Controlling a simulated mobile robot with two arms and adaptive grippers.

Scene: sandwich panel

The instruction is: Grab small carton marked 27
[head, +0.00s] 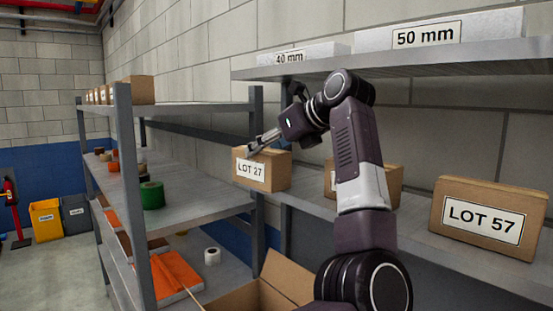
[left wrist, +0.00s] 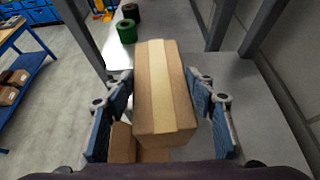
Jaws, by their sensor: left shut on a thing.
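The small carton marked LOT 27 (head: 270,172) is a brown box with a white label facing me in the head view. My left gripper (head: 264,141) reaches it from above and behind and is shut on it. In the left wrist view the carton (left wrist: 163,90) shows its tan tape strip, between the two blue-padded fingers of my left gripper (left wrist: 162,95). The carton is upright at the left end of the right-hand shelf. I cannot tell whether it touches the shelf. My right gripper is not in view.
A LOT 57 carton (head: 487,218) stands on the right shelf, and another carton (head: 396,184) is partly behind my arm. An open cardboard box (head: 275,287) is below. The left rack holds a green roll (head: 152,195). An upper shelf (head: 400,64) hangs above my arm.

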